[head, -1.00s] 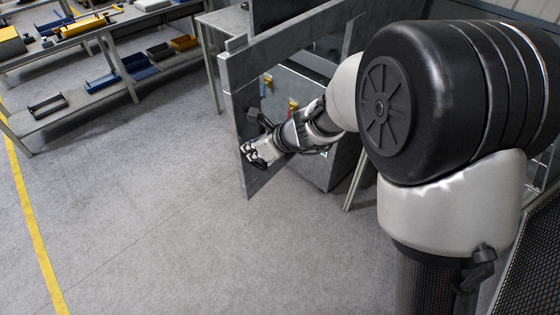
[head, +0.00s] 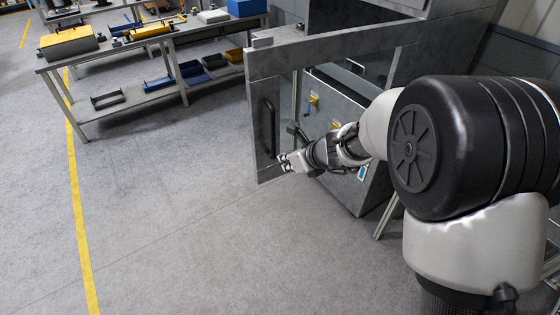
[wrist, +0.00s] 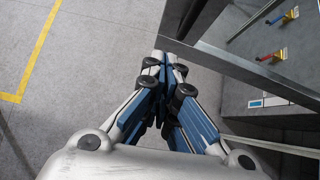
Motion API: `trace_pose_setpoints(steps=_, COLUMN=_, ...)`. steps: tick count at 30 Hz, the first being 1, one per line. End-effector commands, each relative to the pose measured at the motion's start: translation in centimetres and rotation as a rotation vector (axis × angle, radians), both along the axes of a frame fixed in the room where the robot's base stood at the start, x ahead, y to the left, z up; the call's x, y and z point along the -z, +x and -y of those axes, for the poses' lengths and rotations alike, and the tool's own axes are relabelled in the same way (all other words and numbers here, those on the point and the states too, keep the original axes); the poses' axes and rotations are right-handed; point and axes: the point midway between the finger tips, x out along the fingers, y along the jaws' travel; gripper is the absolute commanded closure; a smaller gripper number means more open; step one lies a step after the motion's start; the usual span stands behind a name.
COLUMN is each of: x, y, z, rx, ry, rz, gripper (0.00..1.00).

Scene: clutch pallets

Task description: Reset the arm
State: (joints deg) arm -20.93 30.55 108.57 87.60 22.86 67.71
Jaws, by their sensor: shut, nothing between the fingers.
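My gripper (head: 284,163) is at the end of my outstretched arm in the head view, in front of the lower part of an open grey door with a window (head: 262,130). In the wrist view my gripper (wrist: 165,62) is shut, its blue-padded fingers together with nothing between them. The door's frame (wrist: 215,65) runs close to the right of the fingertips. I cannot tell whether they touch it.
A grey cabinet (head: 345,185) with yellow and blue handles stands behind the door. A workbench (head: 120,45) with trays on its lower shelf is at the back left. The floor (head: 180,230) on the left is clear, with a yellow line (head: 82,225).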

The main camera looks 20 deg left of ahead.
Motion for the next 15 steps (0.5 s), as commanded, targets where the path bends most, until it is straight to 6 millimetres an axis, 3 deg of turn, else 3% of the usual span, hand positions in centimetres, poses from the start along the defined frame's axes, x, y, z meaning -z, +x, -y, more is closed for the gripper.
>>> trace_pose_setpoints(steps=6, x=-4.1, y=-2.3, z=2.9, rx=0.002, ry=0.002, rz=0.002, gripper=1.0)
trace_pose_setpoints(steps=15, x=-6.9, y=-4.3, z=5.2, rx=0.001, ry=0.0, rz=0.001, gripper=1.0)
